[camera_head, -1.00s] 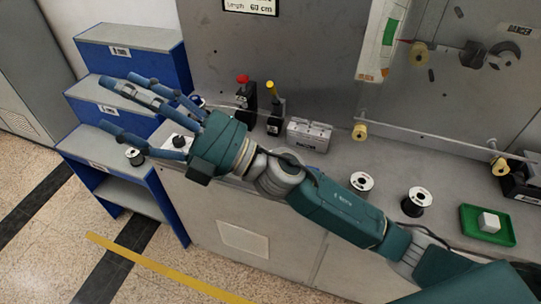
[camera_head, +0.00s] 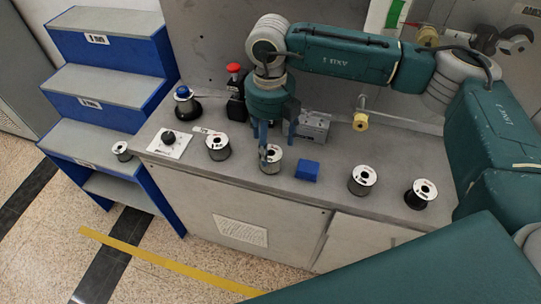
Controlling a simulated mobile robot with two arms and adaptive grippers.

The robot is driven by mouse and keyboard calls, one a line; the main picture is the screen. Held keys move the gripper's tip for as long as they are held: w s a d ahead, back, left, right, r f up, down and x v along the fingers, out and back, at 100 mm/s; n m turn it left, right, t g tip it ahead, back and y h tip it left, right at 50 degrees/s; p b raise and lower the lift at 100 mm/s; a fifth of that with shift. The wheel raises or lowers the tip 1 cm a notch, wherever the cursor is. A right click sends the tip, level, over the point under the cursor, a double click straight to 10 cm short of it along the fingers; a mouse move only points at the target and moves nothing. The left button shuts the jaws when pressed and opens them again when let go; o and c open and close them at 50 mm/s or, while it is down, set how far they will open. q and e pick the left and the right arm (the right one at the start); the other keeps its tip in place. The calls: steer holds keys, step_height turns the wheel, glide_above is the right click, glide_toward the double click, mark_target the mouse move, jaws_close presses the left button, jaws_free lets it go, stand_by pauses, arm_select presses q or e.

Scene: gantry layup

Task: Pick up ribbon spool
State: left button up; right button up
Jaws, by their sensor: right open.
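Several spools with white tops and dark or grey windings stand upright on the grey bench. One spool (camera_head: 272,164) is under my right gripper (camera_head: 275,141); others stand to its left (camera_head: 218,152) and to its right (camera_head: 361,187) and (camera_head: 420,198). My right gripper points down, open, its fingers spread at the back of the middle spool. One finger overlaps that spool's rim in the picture; I cannot tell if it touches. A smaller spool (camera_head: 122,153) sits on a blue step shelf. My left gripper is not in view.
A blue block (camera_head: 307,171) lies right of the middle spool. A knob plate (camera_head: 168,144), a blue-topped button (camera_head: 185,104), a red-topped switch (camera_head: 234,82) and a grey metal box (camera_head: 314,128) stand near. The blue step shelf (camera_head: 82,145) is left of the bench.

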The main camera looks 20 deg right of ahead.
mark_target(271, 158)
steer(key=shift+f, duration=0.75)
steer(key=shift+f+p, duration=0.3)
steer(key=shift+p, duration=0.15)
step_height(271, 158, down, 4)
steer(key=shift+s+r+p, duration=0.1)
steer(key=shift+r+p, duration=0.05)
steer(key=shift+p, duration=0.65)
steer(key=shift+f, duration=0.45)
steer(key=c, duration=1.7)
steer(key=shift+r, duration=0.1)
